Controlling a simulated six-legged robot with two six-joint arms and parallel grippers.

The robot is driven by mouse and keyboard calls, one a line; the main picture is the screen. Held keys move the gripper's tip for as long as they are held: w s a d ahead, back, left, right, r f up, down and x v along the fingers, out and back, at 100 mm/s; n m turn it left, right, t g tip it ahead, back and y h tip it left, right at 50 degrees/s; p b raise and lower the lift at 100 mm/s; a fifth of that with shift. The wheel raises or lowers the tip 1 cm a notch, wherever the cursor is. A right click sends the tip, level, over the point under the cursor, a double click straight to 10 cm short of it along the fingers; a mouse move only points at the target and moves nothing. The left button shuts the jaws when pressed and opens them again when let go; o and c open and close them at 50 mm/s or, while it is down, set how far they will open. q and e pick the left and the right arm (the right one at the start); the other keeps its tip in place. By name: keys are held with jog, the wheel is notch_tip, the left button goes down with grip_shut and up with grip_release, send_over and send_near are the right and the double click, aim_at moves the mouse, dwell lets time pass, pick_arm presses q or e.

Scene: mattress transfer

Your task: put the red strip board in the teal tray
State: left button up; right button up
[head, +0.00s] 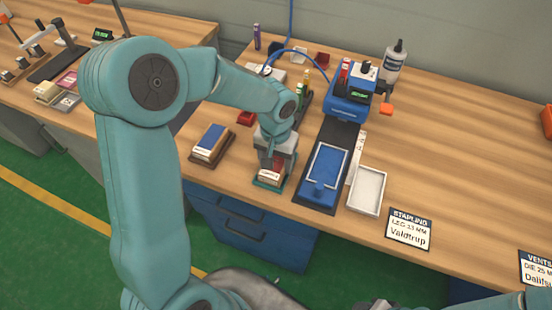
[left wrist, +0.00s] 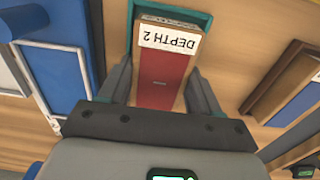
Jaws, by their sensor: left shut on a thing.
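The red strip board (left wrist: 162,75) is a red-topped block with a white "DEPTH 2" label at one end. In the left wrist view it lies between the two fingers of my left gripper (left wrist: 163,82), which is shut on it. The teal tray (left wrist: 207,22) shows around the board's labelled end. In the head view my left gripper (head: 275,158) points down over the teal tray (head: 266,185) near the table's front edge. The board is within the tray's outline; I cannot tell whether it touches the tray floor. My right gripper is not in view.
A wooden block with a blue top (head: 211,140) stands left of the tray. To the right are a blue device (head: 350,103), a dark base with a blue plate (head: 324,172) and a white tray (head: 368,190).

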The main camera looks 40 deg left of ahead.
aim_at(276, 162)
pick_arm(q)
jog(key=shift+f, duration=0.2)
jog(key=o, duration=1.1)
jog(key=shift+r, duration=0.15)
jog(key=shift+r, duration=0.3)
notch_tip(276, 162, up, 12)
jog(key=shift+f+p, duration=0.15)
jog(key=shift+p, duration=0.35)
